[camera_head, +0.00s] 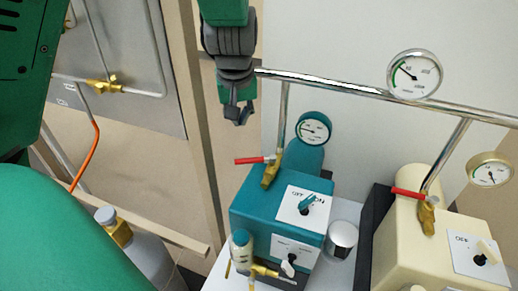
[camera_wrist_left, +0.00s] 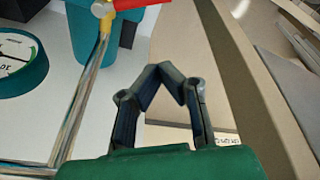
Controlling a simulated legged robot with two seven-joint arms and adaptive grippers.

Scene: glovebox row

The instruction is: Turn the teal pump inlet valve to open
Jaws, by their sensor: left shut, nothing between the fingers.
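The teal pump (camera_head: 265,212) stands on a white bench in the head view. Its inlet valve has a brass body (camera_head: 271,174) and a red lever (camera_head: 254,160) on the pipe that rises from the pump. The lever points left, across the pipe. In the left wrist view, part of the red lever (camera_wrist_left: 139,4) shows at the top edge. My left gripper (camera_head: 240,117) is shut and empty, above and left of the lever and apart from it. Its fingertips (camera_wrist_left: 166,72) meet in the left wrist view. My right gripper is not in view.
A cream pump (camera_head: 405,235) with its own red lever (camera_head: 408,193) stands at the right. A metal header pipe (camera_head: 340,84) runs above both pumps, with a round gauge (camera_head: 414,74) on it. A teal-rimmed gauge (camera_head: 315,128) is close behind the valve. A grey cylinder (camera_head: 145,255) stands lower left.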

